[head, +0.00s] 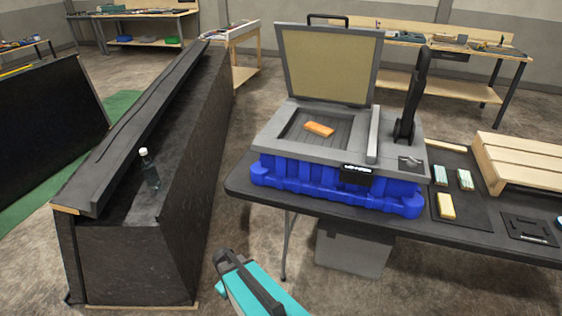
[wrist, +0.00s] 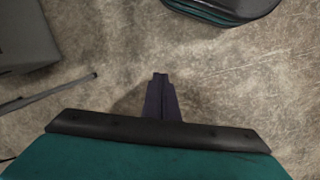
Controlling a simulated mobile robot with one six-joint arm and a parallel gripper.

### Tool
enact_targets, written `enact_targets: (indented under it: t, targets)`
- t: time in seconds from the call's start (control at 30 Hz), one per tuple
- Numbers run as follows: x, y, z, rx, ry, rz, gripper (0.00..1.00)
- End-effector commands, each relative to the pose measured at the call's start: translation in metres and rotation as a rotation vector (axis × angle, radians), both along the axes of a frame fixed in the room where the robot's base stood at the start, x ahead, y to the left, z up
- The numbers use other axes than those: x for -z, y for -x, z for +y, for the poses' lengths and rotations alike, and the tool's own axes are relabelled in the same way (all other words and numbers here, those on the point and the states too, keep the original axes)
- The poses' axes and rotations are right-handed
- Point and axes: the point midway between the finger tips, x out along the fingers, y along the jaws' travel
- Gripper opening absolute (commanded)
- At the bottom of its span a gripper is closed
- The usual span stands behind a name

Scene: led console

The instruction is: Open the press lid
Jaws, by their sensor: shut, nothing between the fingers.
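The press is a grey box on a blue base (head: 330,187), standing on a black table. Its lid (head: 327,62) stands upright at the back, open, with a tan inner face and a dark handle on its top edge. An orange block (head: 319,129) lies in the open tray (head: 292,130). A black lever (head: 412,100) stands upright at the press's right side. In the wrist view my gripper (wrist: 160,78) is shut and empty, pointing down over the bare floor. In the head view my teal arm is at the bottom, in front of the table and apart from the press; the fingertips are not clear there.
The black table (head: 300,208) also bears sponge-like blocks (head: 446,206) and a wooden pallet (head: 522,160) at right. A long black bench (head: 190,150) with a bottle (head: 149,169) stands at left. A grey bin (head: 350,252) is under the table. Floor between bench and table is free.

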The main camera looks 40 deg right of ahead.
Motion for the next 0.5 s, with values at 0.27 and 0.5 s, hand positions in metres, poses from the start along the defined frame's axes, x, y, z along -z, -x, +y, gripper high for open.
enact_targets:
  t: [0.27,0.5]
  targets:
    - [0.046,0.11,0.052,0.077,-0.036,0.182,0.0]
    - [0.064,0.186,0.08,0.134,-0.041,0.311,0.0]
